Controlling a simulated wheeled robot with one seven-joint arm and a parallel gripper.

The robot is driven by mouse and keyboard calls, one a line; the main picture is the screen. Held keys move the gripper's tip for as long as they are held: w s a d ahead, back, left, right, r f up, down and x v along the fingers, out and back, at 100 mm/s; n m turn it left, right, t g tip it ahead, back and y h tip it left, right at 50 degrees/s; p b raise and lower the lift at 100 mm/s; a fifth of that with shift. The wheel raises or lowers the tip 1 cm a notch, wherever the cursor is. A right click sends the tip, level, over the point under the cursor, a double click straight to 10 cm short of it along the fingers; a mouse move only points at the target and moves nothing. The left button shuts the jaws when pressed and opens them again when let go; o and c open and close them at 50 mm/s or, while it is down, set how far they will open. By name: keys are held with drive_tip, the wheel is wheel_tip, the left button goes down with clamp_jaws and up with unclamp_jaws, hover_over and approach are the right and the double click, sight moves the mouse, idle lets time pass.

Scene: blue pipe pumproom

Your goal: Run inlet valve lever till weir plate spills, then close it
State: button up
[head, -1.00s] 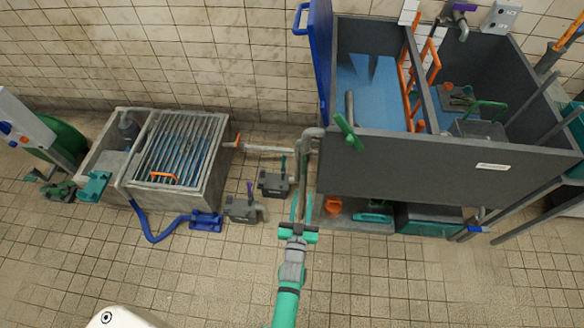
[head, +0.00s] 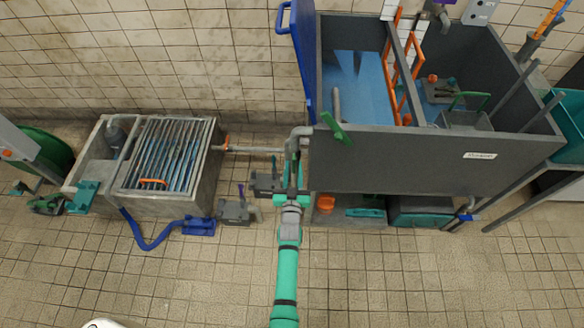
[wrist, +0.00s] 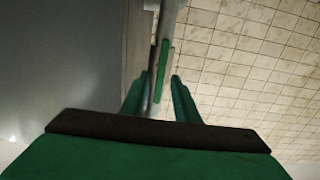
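My gripper (head: 291,180) is low beside the left end of the large grey tank (head: 420,165), at the bent grey pipe (head: 300,133). In the wrist view its two green fingers (wrist: 158,95) stand apart. A narrow green lever (wrist: 162,65) shows beyond the gap between them, next to the grey pipe; contact cannot be told. The tank's left part has a blue floor with a notch-shaped form (head: 357,65), perhaps the weir plate.
Left of my arm stand small grey blocks with levers (head: 235,210) (head: 265,183). A concrete basin with a grate (head: 165,155) and a blue hose (head: 150,243) lie further left. Orange rails (head: 395,70) cross the tank. The front floor is clear.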

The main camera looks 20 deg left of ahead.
drive_tip(key=shift+w, duration=0.25)
